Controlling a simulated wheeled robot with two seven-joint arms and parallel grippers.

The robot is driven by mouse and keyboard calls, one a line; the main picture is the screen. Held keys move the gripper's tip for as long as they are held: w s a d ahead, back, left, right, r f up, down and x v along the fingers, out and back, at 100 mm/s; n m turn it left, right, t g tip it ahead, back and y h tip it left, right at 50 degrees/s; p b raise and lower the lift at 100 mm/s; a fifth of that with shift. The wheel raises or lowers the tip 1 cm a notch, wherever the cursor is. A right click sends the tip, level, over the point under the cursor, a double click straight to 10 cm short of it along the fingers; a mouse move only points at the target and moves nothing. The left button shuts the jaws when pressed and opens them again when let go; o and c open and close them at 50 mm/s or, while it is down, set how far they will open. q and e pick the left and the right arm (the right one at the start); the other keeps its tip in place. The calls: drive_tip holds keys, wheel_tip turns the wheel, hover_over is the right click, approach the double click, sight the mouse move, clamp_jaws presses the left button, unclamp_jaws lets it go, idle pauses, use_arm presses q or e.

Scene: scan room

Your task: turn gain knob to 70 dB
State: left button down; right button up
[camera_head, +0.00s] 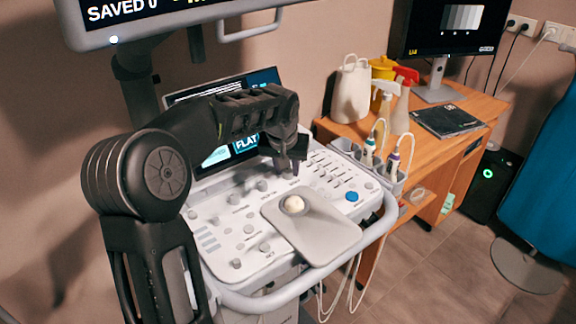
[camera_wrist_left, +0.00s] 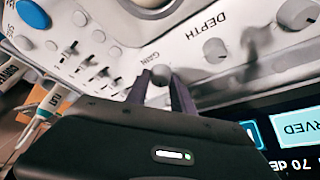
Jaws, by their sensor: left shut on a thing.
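The gain knob (camera_wrist_left: 160,73), a small grey knob beside the GAIN label, sits between the two fingers of my left gripper (camera_wrist_left: 161,88) in the left wrist view. The fingers are shut on it from both sides. In the head view my left gripper (camera_head: 294,164) reaches down onto the back part of the grey control panel (camera_head: 222,258), and its fingertips hide the knob. The panel's touch screen (camera_wrist_left: 296,140) shows upside down at the lower right of the wrist view, with a readout of 70 dB. My right gripper is not in view.
The depth knob (camera_wrist_left: 214,50) is close beside the gain knob. Several sliders and knobs surround it. A trackball (camera_head: 294,204) sits on the palm rest. Probes (camera_head: 392,162) hang at the panel's right side, near a wooden desk (camera_head: 440,145) with bottles.

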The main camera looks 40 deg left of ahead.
sight(282, 185)
use_arm(q)
drive_tip(key=shift+a+m+h+p, duration=0.1)
drive_tip(key=shift+m+h+p, duration=0.3)
drive_tip(key=shift+m, duration=0.7)
drive_tip(key=c, duration=1.1)
unclamp_jaws()
drive_tip(key=v, duration=0.7)
drive_tip(key=shift+s+r, duration=0.25)
drive_tip(key=shift+r, duration=0.05)
